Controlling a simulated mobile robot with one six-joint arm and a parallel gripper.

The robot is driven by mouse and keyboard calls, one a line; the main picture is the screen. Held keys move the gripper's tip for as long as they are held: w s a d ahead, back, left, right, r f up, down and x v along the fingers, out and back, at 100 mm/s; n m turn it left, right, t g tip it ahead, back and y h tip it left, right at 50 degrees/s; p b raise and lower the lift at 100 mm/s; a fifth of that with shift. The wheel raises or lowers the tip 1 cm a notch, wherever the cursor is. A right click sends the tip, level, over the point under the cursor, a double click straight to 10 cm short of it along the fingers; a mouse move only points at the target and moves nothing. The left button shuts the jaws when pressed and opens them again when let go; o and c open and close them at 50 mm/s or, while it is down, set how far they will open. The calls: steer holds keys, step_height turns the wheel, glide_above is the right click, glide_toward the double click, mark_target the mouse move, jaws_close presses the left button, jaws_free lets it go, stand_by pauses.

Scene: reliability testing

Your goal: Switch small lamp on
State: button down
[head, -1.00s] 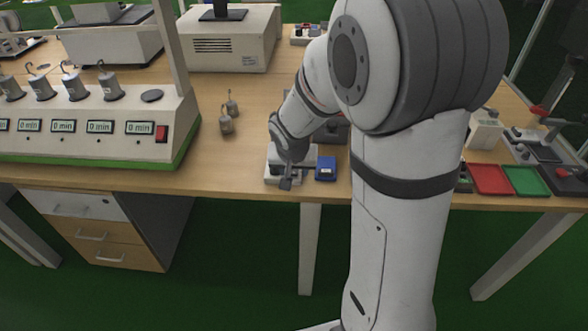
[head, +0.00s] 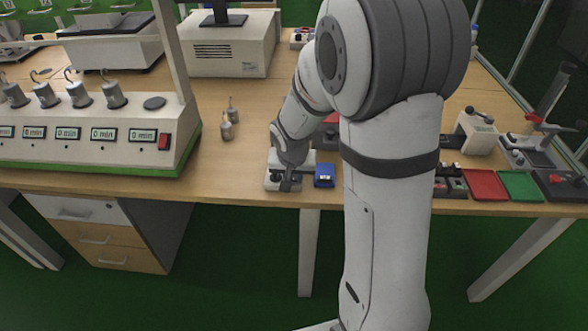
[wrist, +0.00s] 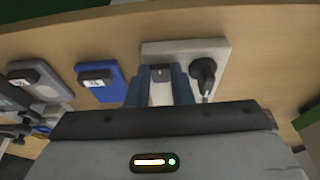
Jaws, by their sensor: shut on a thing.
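A white box (wrist: 215,52) with a dark switch piece (wrist: 160,72) and a black plug (wrist: 204,74) lies on the wooden table; in the head view the box (head: 272,184) is near the front edge. My gripper (wrist: 160,84) is over the box, its two blue-grey fingers on either side of the switch piece and shut on it. In the head view my gripper (head: 288,180) is small and partly merges with the box. I cannot make out a lamp that surely belongs to this box.
A blue device (head: 324,175) stands right beside the box. A multi-display instrument (head: 90,130) stands at the left, with metal weights (head: 227,128) to its right. Red (head: 484,185) and green (head: 521,186) trays lie at the right. My arm hides the table's middle.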

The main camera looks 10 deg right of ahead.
steer(key=p, duration=0.1)
steer(key=g+p, duration=0.1)
steer(key=p, duration=0.1)
steer(key=shift+w+d+r, duration=0.1)
steer(key=shift+w+r, duration=0.05)
steer(key=shift+r, duration=0.2)
steer(key=shift+f+g+y+p, duration=0.15)
steer(key=shift+g+y+p, duration=0.15)
steer(key=shift+p, duration=0.2)
steer(key=shift+f, duration=0.1)
steer(key=c, duration=1.3)
jaws_free()
steer(key=shift+s+a+r, duration=0.1)
steer(key=shift+s+r, duration=0.1)
steer(key=shift+r, duration=1.1)
steer(key=shift+s+a+r, duration=0.1)
steer(key=shift+s+r, duration=0.1)
steer(key=shift+r, duration=1.05)
steer(key=shift+s+r, duration=0.2)
steer(key=shift+r, duration=1.1)
